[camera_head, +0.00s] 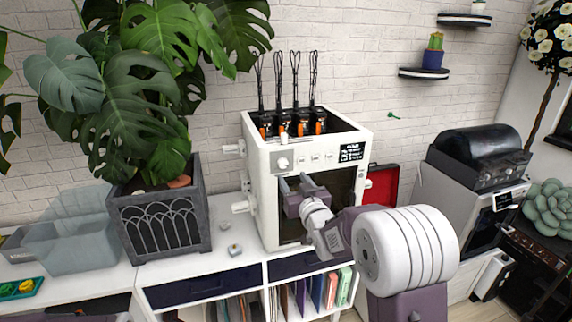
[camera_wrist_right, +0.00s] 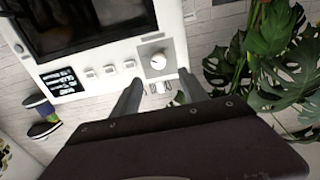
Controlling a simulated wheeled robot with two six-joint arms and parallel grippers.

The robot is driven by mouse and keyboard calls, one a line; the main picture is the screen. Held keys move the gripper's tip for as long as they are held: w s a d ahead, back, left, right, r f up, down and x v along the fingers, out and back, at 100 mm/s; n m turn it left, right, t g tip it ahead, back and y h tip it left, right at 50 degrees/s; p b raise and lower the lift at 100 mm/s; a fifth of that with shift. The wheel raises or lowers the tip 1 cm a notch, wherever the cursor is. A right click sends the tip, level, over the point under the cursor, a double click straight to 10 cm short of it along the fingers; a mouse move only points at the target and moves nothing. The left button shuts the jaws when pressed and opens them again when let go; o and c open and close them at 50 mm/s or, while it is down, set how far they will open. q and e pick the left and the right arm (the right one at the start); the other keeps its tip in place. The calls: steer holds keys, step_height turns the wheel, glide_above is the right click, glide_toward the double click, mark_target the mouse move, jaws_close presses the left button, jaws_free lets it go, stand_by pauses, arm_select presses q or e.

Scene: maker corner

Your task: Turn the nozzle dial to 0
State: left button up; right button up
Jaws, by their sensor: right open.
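The white 3D printer (camera_head: 262,208) stands on the white cabinet. Its round white dial (camera_head: 283,163) is at the left of the front panel's top strip. In the right wrist view, which looks upside down, the dial (camera_wrist_right: 158,62) sits on a grey plate. The dial's setting is too small to read. My right gripper (camera_head: 294,181) is open and empty, just in front of the panel and slightly below the dial in the head view. In the wrist view its two fingers (camera_wrist_right: 159,80) point toward the dial, one to each side, apart from it. My left gripper is not in view.
Several small buttons (camera_head: 315,158) and a dark display (camera_head: 351,152) lie right of the dial. Spools with orange parts fill the printer top. A potted monstera (camera_head: 160,225) stands left, its leaves spreading above. A red case (camera_head: 381,185) is at the right.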

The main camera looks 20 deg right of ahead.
mark_target(284, 165)
steer(key=w, duration=0.2)
steer(key=w+p, duration=0.1)
steer(key=w, duration=0.2)
steer(key=w+p, duration=0.1)
steer(key=w, duration=0.2)
steer(key=shift+d+f, duration=0.1)
steer(key=shift+f, duration=0.2)
steer(key=shift+w+p, duration=0.3)
steer(key=shift+w, duration=0.1)
steer(key=shift+r, duration=0.1)
steer(key=shift+a, duration=0.2)
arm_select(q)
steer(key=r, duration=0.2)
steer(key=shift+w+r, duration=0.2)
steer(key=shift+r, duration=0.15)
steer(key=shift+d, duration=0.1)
arm_select(e)
steer(key=shift+c, duration=0.2)
steer(key=shift+w+d, duration=0.1)
steer(key=shift+w, duration=0.05)
steer(key=c, duration=0.5)
jaws_close()
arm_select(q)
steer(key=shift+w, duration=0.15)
